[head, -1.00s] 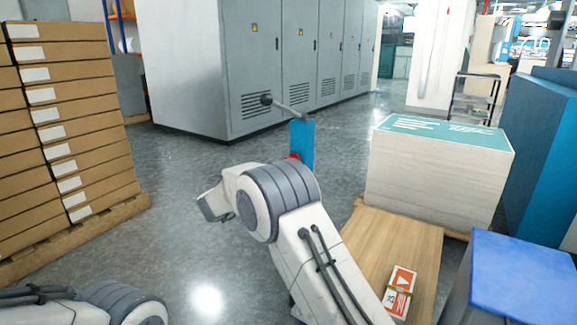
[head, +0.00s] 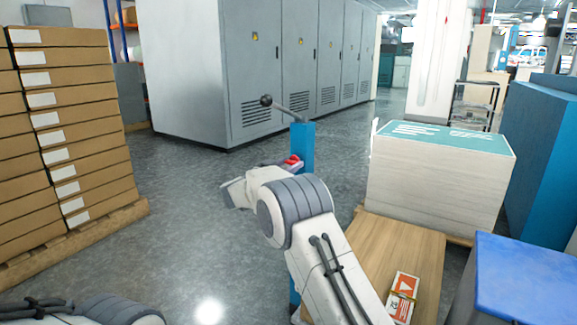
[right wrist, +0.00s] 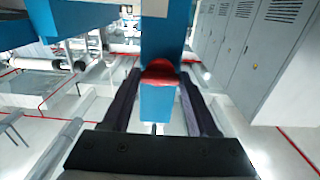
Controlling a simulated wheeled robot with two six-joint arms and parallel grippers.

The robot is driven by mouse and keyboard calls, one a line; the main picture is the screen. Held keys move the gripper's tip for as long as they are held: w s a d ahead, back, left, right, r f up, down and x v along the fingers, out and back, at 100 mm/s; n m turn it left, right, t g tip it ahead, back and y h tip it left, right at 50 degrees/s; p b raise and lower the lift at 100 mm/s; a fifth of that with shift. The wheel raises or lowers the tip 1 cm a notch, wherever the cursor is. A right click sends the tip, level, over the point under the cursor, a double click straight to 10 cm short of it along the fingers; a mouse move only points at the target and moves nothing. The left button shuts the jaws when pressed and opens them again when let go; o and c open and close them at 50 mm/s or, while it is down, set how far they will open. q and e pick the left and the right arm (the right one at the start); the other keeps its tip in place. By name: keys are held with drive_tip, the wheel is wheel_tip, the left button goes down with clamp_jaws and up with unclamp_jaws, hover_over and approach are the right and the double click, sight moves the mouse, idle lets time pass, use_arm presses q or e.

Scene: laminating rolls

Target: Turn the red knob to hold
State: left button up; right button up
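The red knob (head: 291,160) sits on the side of a blue post (head: 308,148) in the middle of the head view. In the right wrist view the red knob (right wrist: 160,72) is between the tips of my right gripper (right wrist: 160,82). Its two dark fingers stand apart on either side of the knob, and I see no clear contact. In the head view my right arm hides most of the gripper and the lower post. My left gripper is out of view; only part of the left arm shows at bottom left. Markings for hold cannot be read.
A lever with a black ball (head: 266,100) sticks out from the post's top. A paper stack (head: 435,185) and a wooden board (head: 405,240) are to the right. Stacked cartons (head: 70,130) stand left, grey cabinets (head: 235,75) behind. The floor between is clear.

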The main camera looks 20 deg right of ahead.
drive_tip(key=shift+m, duration=0.3)
drive_tip(key=shift+r+m+p, duration=0.1)
drive_tip(key=shift+m+p, duration=0.9)
drive_tip(key=shift+m, duration=0.2)
drive_tip(key=shift+m+p, duration=0.3)
drive_tip(key=shift+m, duration=0.7)
drive_tip(key=shift+f+m+b, duration=0.15)
drive_tip(key=shift+m+b, duration=0.75)
drive_tip(key=shift+m, duration=2.3)
drive_tip(key=shift+f+m+b, duration=0.1)
drive_tip(key=shift+m+b, duration=0.75)
drive_tip(key=shift+m, duration=2.35)
drive_tip(key=shift+a, duration=0.1)
drive_tip(key=o, duration=1.4)
drive_tip(key=shift+r, duration=0.1)
